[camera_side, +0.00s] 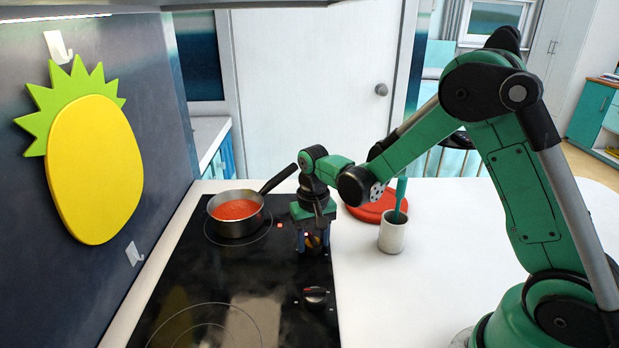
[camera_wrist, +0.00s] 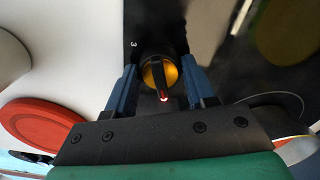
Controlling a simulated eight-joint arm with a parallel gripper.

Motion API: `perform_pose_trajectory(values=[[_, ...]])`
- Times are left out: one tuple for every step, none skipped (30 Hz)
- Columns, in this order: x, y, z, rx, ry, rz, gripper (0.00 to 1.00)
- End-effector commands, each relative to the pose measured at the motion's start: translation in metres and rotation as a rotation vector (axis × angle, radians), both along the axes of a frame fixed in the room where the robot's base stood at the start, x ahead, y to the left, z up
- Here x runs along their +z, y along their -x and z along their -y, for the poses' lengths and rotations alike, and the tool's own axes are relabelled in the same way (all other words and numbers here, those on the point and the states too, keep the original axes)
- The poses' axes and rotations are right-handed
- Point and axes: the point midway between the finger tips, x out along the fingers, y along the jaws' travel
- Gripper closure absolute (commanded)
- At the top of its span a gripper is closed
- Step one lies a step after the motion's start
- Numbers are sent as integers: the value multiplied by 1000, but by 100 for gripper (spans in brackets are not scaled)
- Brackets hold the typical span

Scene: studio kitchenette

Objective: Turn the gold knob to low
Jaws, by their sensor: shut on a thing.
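The gold knob (camera_wrist: 172,74) sits on the black hob (camera_wrist: 205,15), between my gripper's fingers. It has a dark bar across it, with a glowing red tip toward the bottom of the wrist view. My gripper (camera_wrist: 158,82) is shut on the knob, one blue finger on each side. In the side view my gripper (camera_side: 314,244) points down at the hob's right edge and mostly hides the knob. A "3" mark is printed on the hob beside the knob; I cannot read a low mark.
A pot (camera_side: 237,227) of red sauce stands on the back burner, its handle reaching toward my gripper. A white cup (camera_side: 392,238) with a green utensil and a red lid (camera_side: 368,211) stand on the white counter to the right.

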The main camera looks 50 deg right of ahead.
Motion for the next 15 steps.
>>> perform_pose_trajectory(values=[[0, -1, 0, 0, 0, 3, 100], [0, -1, 0, 0, 0, 3, 100], [0, -1, 0, 1, 0, 3, 48], [0, -1, 0, 1, 0, 3, 40], [0, -1, 0, 1, 0, 3, 31], [0, -1, 0, 1, 0, 3, 20], [0, -1, 0, 1, 0, 3, 19], [0, -1, 0, 1, 0, 2, 19], [0, 0, 0, 1, 0, 2, 19], [0, 0, 0, 1, 0, 2, 19], [0, 0, 0, 1, 1, 2, 19], [0, 0, 0, 1, 1, 2, 19], [0, 0, 0, 1, 0, 1, 19], [0, 0, 0, 1, 0, 1, 19], [1, 0, 0, 1, 0, 1, 19]])
